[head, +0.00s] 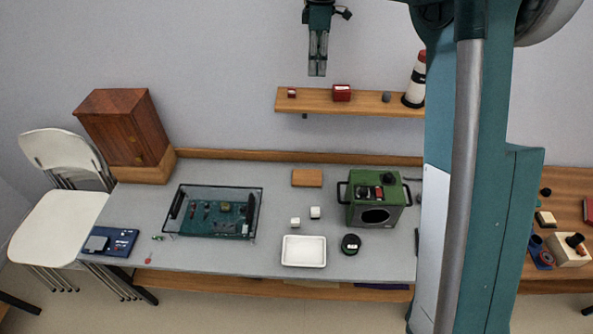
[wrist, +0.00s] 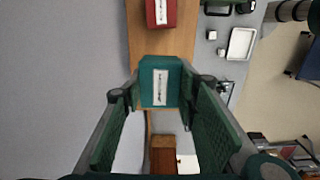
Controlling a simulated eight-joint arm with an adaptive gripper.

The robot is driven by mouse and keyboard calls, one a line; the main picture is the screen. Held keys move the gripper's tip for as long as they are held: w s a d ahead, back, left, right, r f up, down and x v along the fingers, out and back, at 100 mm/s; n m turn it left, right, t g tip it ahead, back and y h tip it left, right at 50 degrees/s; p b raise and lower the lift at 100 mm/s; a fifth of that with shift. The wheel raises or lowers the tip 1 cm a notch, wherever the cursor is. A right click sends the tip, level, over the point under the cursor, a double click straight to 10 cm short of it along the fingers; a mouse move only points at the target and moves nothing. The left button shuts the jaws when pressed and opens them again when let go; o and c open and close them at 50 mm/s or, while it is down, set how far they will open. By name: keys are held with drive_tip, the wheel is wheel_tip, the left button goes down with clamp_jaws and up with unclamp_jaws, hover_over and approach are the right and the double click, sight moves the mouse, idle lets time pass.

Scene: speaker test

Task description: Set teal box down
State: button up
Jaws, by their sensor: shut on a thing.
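The teal box (wrist: 160,88) has a white label with dark marks on its face. In the wrist view it sits between the two green-padded fingers of my gripper (wrist: 160,100), which is shut on it. The wooden shelf (wrist: 128,40) lies beyond the box in that view; whether they touch cannot be told there. In the head view my gripper (head: 318,70) points down in front of the wall, above the wall shelf (head: 312,101) in the picture. The teal box cannot be made out clearly in the head view.
The shelf carries a red box (head: 342,93), a small red block (head: 292,92), a grey piece (head: 386,97) and a white-and-dark cone (head: 414,85). Bare shelf shows between the red things. Below is a workbench with a white tray (head: 304,263) and green device (head: 375,198).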

wheel_tip(320, 180, up, 5)
drive_tip(key=shift+r, duration=0.1)
drive_tip(key=shift+s+a+b, duration=2)
drive_tip(key=shift+s+b, duration=2.05)
drive_tip(key=shift+s, duration=0.35)
drive_tip(key=shift+s+a+b, duration=2)
drive_tip(key=shift+s+b, duration=2)
drive_tip(key=shift+s, duration=0.4)
wheel_tip(320, 180, down, 47)
drive_tip(key=shift+f+b, duration=0.5)
drive_tip(key=shift+f, duration=2.7)
drive_tip(key=shift+f+b, duration=0.4)
drive_tip(key=shift+f, duration=1.5)
